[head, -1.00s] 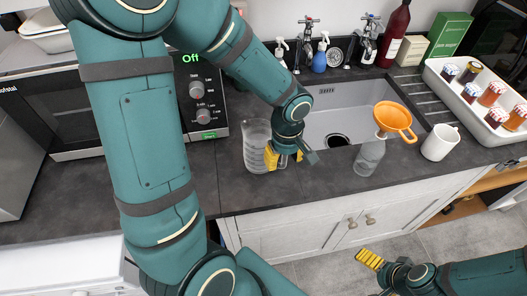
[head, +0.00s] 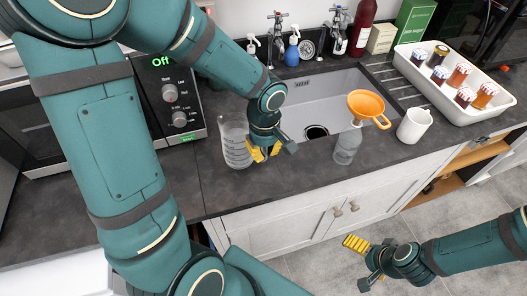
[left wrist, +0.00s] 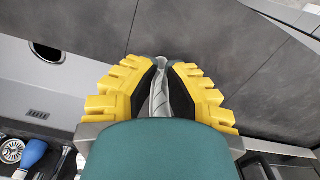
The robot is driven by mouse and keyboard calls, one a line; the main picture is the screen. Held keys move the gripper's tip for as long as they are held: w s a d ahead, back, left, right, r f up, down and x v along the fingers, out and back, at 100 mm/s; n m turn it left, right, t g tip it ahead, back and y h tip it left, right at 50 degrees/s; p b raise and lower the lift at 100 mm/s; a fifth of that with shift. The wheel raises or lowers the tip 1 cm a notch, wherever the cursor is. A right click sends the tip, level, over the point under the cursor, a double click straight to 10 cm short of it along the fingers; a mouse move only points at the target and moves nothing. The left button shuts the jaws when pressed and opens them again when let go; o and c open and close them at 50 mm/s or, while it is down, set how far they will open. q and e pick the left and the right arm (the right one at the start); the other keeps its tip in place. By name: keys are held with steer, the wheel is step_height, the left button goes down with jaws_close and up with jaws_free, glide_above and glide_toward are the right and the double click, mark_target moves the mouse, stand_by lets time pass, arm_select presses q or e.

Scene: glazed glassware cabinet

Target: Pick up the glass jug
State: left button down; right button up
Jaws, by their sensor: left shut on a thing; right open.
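The clear glass jug (head: 234,146) with measuring marks stands upright on the dark worktop in the head view, between the microwave and the sink. My left gripper (head: 262,153) is at the jug's right side, on its handle. In the left wrist view, the yellow-padded fingers (left wrist: 160,85) are closed on the clear handle, which shows as a narrow strip between them. I cannot tell whether the jug's base is clear of the worktop. My right gripper (head: 361,262) is open and empty, in front of the lower cabinets and away from the jug.
A glass bottle (head: 346,149) with an orange funnel (head: 368,104) and a white mug (head: 414,126) stand right of the jug. The sink (head: 310,100) lies behind. A white tray (head: 462,108) of jars is at far right. The microwave (head: 100,115) is on the left.

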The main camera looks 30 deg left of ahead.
arm_select(q)
steer(key=shift+r+p, duration=0.7)
steer(key=shift+r, duration=3.55)
steer(key=shift+r, duration=0.1)
